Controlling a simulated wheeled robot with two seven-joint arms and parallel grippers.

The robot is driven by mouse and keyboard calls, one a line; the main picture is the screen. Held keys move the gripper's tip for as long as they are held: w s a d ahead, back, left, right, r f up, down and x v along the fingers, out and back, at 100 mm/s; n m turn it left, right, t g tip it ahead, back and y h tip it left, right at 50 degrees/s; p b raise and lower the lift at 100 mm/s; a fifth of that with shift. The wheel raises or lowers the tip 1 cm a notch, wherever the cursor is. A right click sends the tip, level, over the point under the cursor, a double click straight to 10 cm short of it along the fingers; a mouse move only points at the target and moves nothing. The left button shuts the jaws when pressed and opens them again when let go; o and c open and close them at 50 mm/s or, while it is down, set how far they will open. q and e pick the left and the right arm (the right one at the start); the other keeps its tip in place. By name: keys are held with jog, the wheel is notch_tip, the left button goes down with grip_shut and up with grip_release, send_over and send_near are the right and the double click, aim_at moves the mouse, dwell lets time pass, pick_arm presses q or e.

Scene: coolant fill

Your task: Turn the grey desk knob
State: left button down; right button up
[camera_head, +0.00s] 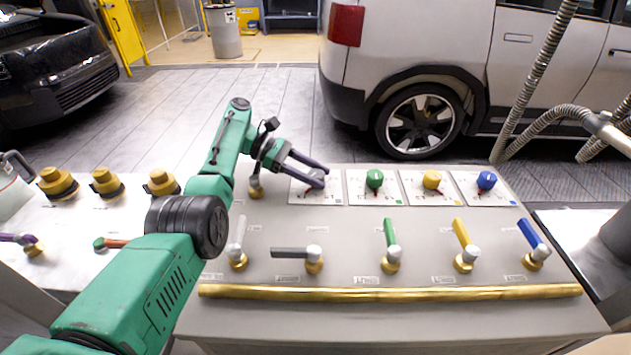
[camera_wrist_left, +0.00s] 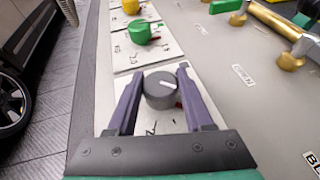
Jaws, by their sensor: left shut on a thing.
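The grey desk knob (camera_wrist_left: 160,90) is round, with a white pointer line on its top. It sits on a white dial plate (camera_wrist_left: 128,165) with printed marks and a small red mark beside the knob. My left gripper (camera_head: 317,176) reaches over the leftmost dial plate and is shut on the grey knob. In the left wrist view its two dark purple fingers (camera_wrist_left: 160,82) lie on either side of the knob. My right gripper is not in view.
Green (camera_head: 375,178), yellow (camera_head: 432,180) and blue (camera_head: 487,180) knobs stand in a row to the right. Several lever valves, such as the green lever (camera_head: 390,236), stand nearer, behind a brass rail (camera_head: 390,292). A white car (camera_head: 420,60) stands beyond the desk.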

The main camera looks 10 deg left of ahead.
aim_at(316, 173)
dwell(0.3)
pick_arm(q)
jog(key=shift+c, duration=1.4)
grip_release()
jog(key=shift+d, duration=0.1)
notch_tip(316, 173, up, 4)
jog(key=shift+f+p, duration=0.15)
jog(key=shift+p, duration=0.95)
notch_tip(316, 173, up, 16)
jog(key=shift+r, duration=0.2)
jog(key=shift+f, duration=0.1)
